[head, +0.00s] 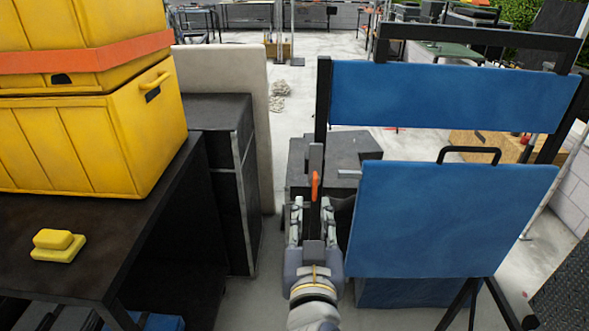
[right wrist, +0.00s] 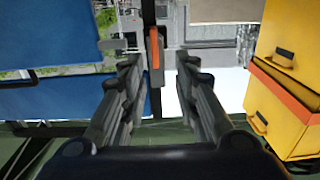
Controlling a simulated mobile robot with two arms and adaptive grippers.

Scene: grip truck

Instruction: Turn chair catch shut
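A blue folding chair (head: 450,95) with a black frame stands at the right in the head view. A small orange catch (head: 315,184) sits upright on the chair's left black post. It also shows in the right wrist view as an orange upright bar (right wrist: 155,48), centred beyond my fingers. My right gripper (head: 312,212) is just below the catch in the head view. In the right wrist view its fingers (right wrist: 157,75) are spread apart, with a gap between them. The catch appears ahead of the fingertips; I cannot tell whether they touch it. My left gripper is not in view.
Yellow crates (head: 75,140) with an orange strap stand on a dark table (head: 100,240) at the left. A small yellow block (head: 57,245) lies near the table's front. A dark cabinet (head: 220,170) stands behind it. A strip of pale floor separates the cabinet from the chair.

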